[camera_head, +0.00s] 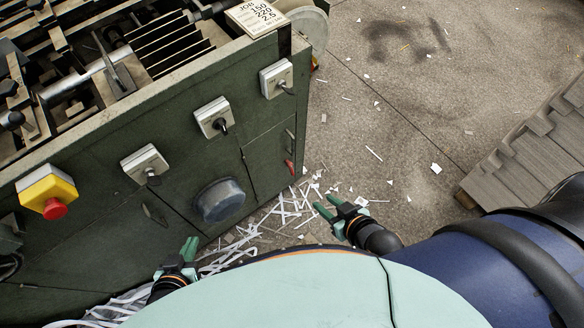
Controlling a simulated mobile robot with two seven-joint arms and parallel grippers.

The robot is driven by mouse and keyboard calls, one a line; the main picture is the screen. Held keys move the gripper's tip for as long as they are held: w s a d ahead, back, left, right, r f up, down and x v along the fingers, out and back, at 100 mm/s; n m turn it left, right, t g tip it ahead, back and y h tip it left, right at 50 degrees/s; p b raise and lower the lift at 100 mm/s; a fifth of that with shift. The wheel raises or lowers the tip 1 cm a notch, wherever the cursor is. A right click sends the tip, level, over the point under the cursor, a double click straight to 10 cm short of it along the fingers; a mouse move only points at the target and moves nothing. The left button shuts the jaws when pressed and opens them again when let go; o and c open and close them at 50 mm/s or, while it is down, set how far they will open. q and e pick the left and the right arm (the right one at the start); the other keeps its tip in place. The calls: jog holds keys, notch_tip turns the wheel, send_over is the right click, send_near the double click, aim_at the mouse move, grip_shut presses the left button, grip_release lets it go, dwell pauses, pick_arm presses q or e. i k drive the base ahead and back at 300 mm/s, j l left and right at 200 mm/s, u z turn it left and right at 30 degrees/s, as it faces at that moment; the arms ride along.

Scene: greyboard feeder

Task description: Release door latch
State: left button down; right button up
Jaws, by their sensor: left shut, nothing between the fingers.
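The dark green machine (105,205) has a small door panel (266,165) at its right end. A red latch handle (290,167) sits near that door's right edge. A dark slot-like fitting (155,215) is on a panel further left. My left gripper (191,244) is shut and empty, low in front of the machine and well left of the red handle. My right gripper (324,204) is right of and below the red handle, apart from it. Its green fingers look spread with nothing between them.
Switch boxes (146,165) and a yellow box with a red button (47,192) stick out from the front. A round dark cover (221,200) bulges lower down. Paper strips (285,212) litter the floor. Grey board stacks (540,150) stand at right; floor between is mostly free.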

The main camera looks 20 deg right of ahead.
aim_at(290, 163)
jog(key=i+l+u, duration=0.1)
jog(key=l+u, duration=0.3)
jog(key=l, duration=1.2)
jog(key=k+l+u, duration=0.1)
jog(key=l+u, duration=0.3)
jog(key=l, duration=1.25)
